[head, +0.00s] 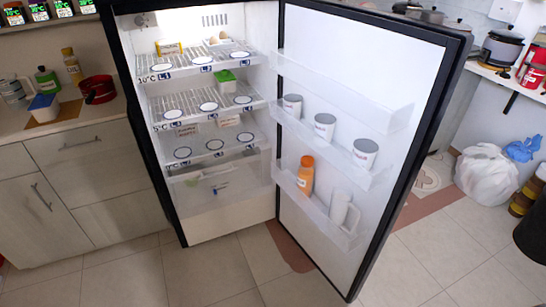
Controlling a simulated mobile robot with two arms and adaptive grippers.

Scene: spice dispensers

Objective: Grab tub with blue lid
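A small tub with a blue lid (43,107) stands on the counter at the left, on a brown board or mat (62,117). Its body looks white. A tub with a green lid (225,83) stands inside the open fridge on a shelf. Neither of my grippers shows in the head view, so their distance to the tub cannot be told.
The fridge door (385,60) stands wide open to the right, with cups and an orange bottle (306,174) in its racks. A red pot (98,89), a green bottle (47,80) and a glass jar (13,92) stand near the blue-lidded tub. The floor (130,275) in front is clear. A white bag (487,174) sits at the right.

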